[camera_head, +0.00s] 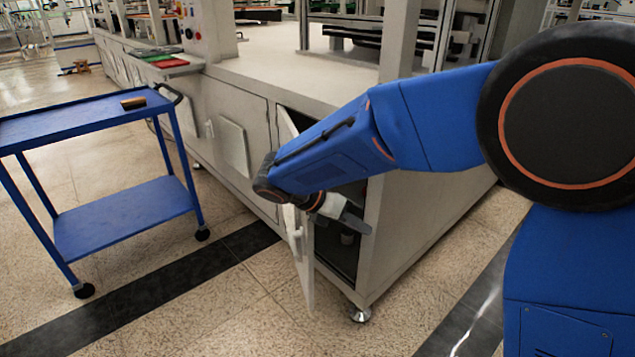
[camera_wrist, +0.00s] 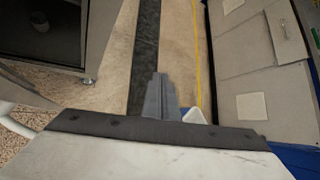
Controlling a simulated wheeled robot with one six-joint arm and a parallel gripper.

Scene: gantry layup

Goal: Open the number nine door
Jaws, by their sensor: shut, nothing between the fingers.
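A light grey cabinet door (camera_head: 307,265) stands ajar on the near corner of the long machine base, with a white handle (camera_head: 296,232) on its outer face. No number nine is readable on it. My gripper (camera_head: 352,222) is at the opening, just right of the door's free edge, with its fingers pointing right across the dark interior (camera_head: 340,246). The fingers are shut and empty; they also show in the wrist view (camera_wrist: 160,97). I cannot tell whether the gripper touches the door.
A blue two-shelf trolley (camera_head: 120,222) on casters stands to the left, with a small dark block (camera_head: 133,103) on top. Closed cabinet panels (camera_head: 232,150) run along the base behind it. Levelling feet (camera_head: 360,314) stand under the cabinet. Floor in front of the door is clear.

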